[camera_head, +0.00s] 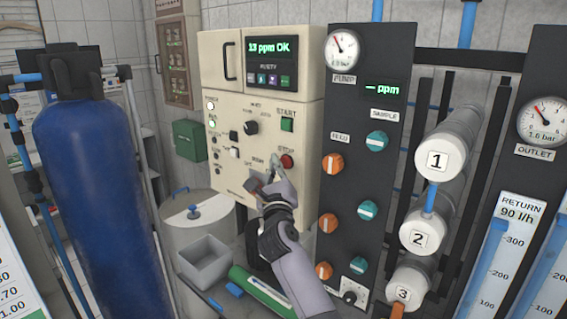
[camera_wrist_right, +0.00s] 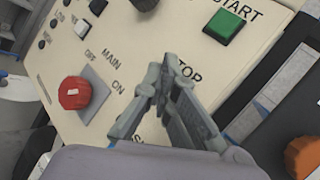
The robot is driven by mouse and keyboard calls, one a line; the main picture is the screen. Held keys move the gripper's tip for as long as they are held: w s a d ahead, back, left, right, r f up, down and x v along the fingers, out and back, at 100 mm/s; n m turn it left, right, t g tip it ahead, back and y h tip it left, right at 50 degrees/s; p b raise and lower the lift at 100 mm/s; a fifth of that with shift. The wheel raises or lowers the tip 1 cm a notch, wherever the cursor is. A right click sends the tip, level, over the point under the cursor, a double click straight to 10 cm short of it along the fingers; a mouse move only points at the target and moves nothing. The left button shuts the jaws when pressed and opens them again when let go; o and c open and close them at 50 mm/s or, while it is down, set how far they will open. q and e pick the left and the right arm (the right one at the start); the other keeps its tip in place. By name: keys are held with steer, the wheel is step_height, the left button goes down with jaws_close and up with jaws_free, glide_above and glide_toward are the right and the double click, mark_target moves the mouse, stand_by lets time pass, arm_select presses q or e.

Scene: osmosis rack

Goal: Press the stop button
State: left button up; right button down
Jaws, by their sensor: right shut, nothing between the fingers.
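The red stop button (camera_head: 287,161) sits under the STOP label on the cream control panel (camera_head: 225,165), below the green START button (camera_head: 287,125). My right gripper (camera_head: 275,160) is shut and empty, its fingertips just left of the stop button in the head view. I cannot tell whether they touch the panel. In the right wrist view my gripper (camera_wrist_right: 162,70) covers part of the STOP label and hides the stop button. The green START button (camera_wrist_right: 224,26) shows above it there. My left gripper is not in view.
A red MAIN knob (camera_wrist_right: 75,93) is left of the gripper in the wrist view. A dark panel (camera_head: 355,190) with orange and teal knobs stands right of the cream panel. A blue tank (camera_head: 100,190) stands at the left, and a grey bin (camera_head: 205,262) sits below.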

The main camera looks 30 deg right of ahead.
steer(key=shift+w+d, duration=0.2)
steer(key=shift+d, duration=0.4)
stand_by(0.7)
steer(key=shift+a, duration=0.1)
steer(key=shift+s+a+p, duration=0.3)
steer(key=shift+a+p, duration=0.2)
steer(key=shift+a, duration=0.25)
steer(key=shift+s+a+p, duration=0.1)
steer(key=shift+s+a, duration=0.15)
steer(key=shift+a, duration=0.55)
steer(key=shift+s+a+p, duration=0.15)
steer(key=shift+s+a, duration=0.15)
steer(key=shift+a, duration=0.45)
steer(key=shift+s+a+p, duration=0.1)
steer(key=shift+s+a, duration=0.15)
steer(key=shift+a, duration=0.55)
